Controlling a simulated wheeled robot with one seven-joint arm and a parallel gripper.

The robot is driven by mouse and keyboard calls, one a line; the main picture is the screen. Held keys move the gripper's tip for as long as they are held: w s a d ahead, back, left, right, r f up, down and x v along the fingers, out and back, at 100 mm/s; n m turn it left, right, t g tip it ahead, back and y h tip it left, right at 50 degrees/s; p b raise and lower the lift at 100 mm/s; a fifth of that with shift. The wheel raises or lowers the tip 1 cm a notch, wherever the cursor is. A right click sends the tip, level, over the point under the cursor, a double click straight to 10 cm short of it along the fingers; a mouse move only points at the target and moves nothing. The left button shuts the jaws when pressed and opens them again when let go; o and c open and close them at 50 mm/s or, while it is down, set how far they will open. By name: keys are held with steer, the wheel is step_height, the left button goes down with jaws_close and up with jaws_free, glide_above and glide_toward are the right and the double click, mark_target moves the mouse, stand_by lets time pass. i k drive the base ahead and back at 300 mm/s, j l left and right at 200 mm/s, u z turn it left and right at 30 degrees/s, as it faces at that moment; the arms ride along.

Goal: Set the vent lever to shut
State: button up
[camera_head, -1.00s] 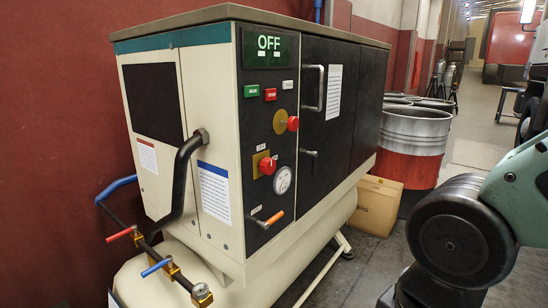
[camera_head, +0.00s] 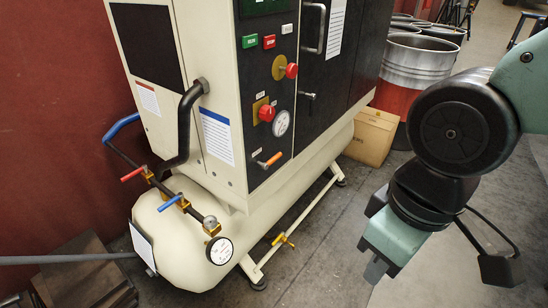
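A small lever with an orange grip (camera_head: 272,160) sits at the bottom of the dark control panel, its grip pointing up and to the right. A red-handled lever (camera_head: 133,174) and a blue-handled lever (camera_head: 170,203) sit on brass valves along the pipe at the lower left. A yellow-handled valve (camera_head: 284,240) is low under the tank. The labels are too small to read, so I cannot tell which is the vent lever. My arm is at the right, apart from the machine.
The cream compressor cabinet (camera_head: 216,183) stands on a cream tank (camera_head: 177,245). The panel has red knobs (camera_head: 267,113), a gauge (camera_head: 282,123) and a door handle (camera_head: 314,27). A cardboard box (camera_head: 370,137) and metal drums (camera_head: 413,62) stand behind. The floor (camera_head: 320,255) before the tank is clear.

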mark_target(265, 166)
steer(key=l+u, duration=0.35)
steer(key=l, duration=0.15)
steer(key=k+l+u, duration=0.15)
steer(key=l+u, duration=0.25)
steer(key=i+j, duration=0.2)
steer(key=i, duration=0.25)
